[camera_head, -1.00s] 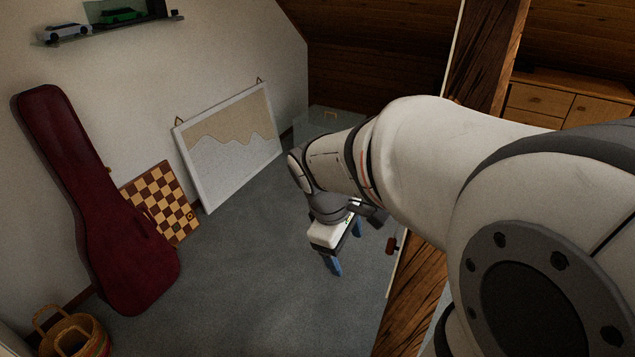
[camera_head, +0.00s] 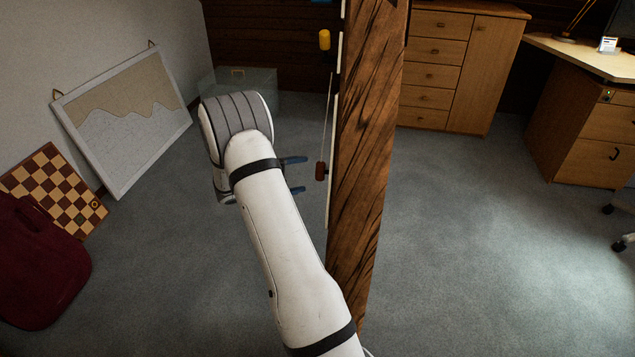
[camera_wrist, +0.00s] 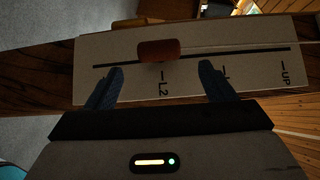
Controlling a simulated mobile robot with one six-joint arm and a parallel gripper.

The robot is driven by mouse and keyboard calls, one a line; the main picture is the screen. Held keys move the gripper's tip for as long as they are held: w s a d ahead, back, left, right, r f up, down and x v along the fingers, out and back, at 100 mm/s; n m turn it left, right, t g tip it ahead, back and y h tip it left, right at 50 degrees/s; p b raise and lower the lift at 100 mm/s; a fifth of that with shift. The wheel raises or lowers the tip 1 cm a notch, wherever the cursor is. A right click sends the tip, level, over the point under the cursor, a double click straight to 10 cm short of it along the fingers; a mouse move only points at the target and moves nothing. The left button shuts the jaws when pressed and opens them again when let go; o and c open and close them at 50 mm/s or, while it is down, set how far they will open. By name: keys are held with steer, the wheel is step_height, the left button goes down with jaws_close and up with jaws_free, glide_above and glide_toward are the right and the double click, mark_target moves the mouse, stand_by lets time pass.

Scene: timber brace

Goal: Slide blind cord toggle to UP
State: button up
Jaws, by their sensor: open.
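The red-brown cord toggle (camera_head: 320,171) stands out from the left side of the timber post (camera_head: 365,130). In the wrist view the toggle (camera_wrist: 159,49) sits on a pale label plate (camera_wrist: 255,75) with a dark slot, level with the L2 mark. UP is marked at the plate's right end; another mark between is partly hidden by a finger. A thin cord runs right from the toggle. My gripper (camera_wrist: 161,67) is open, its blue fingers either side of the toggle's position, tips just short of it. In the head view my gripper (camera_head: 300,175) points right at the toggle.
A yellow fitting (camera_head: 324,40) sticks out higher on the post. A drawer cabinet (camera_head: 455,70) and desk (camera_head: 590,60) stand to the right. A framed board (camera_head: 125,120), chessboard (camera_head: 55,190) and red case (camera_head: 40,265) are left. The carpet around the post is clear.

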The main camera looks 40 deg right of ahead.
mark_target(319, 171)
steer(key=b+x, duration=0.2)
steer(key=x, duration=0.6)
steer(key=shift+w+f, duration=0.15)
steer(key=shift+f, duration=0.05)
